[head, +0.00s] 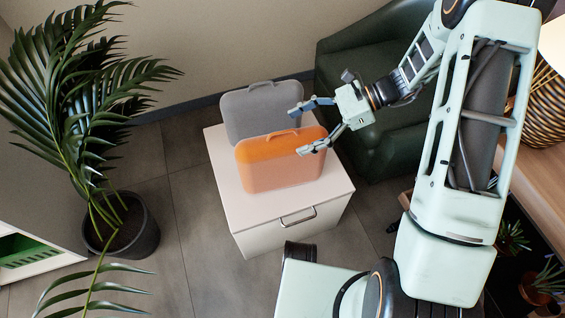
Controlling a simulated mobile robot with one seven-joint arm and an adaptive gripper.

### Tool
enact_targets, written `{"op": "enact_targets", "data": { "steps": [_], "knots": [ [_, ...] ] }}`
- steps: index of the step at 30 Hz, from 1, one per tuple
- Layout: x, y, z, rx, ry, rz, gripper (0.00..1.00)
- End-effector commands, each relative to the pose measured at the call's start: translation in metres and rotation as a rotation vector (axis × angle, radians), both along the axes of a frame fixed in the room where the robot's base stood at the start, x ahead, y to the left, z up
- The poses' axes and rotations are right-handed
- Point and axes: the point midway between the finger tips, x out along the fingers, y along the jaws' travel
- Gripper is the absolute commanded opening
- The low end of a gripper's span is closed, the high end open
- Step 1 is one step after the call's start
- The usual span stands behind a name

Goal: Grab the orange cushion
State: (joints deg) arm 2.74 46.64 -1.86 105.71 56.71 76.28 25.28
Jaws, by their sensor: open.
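The orange cushion (278,164) stands upright on a white cabinet (225,160) in the head view. It looks like a flat case with a handle on its top edge, and its lower part is paler. My gripper (301,130) is open and empty, at the upper right of the cushion. Its two fingers point left, one in front of the grey case's right edge and one over the cushion's top right corner in the picture. I cannot tell whether the lower finger touches the cushion.
A similar grey case (250,112) stands just behind the orange one, partly hidden. A dark green armchair (372,150) is behind my arm. A potted palm (120,225) stands on the left. A wooden table (540,180) is at the right. Grey floor is free left of the cabinet.

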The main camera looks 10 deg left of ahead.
Motion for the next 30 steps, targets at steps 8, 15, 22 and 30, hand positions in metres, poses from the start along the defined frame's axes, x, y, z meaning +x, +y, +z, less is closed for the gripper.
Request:
{"op": "enact_targets", "data": {
  "steps": [8, 15, 22, 30],
  "knots": [
    [-0.009, 0.022, -0.019, -0.002, -0.001, 0.002, 0.79],
    [-0.016, 0.044, -0.029, -0.003, -0.001, 0.0, 0.79],
    [-0.016, 0.044, -0.028, -0.003, -0.001, -0.001, 0.72],
    [-0.016, 0.043, -0.028, -0.003, -0.001, -0.001, 0.42]
  ]
}}
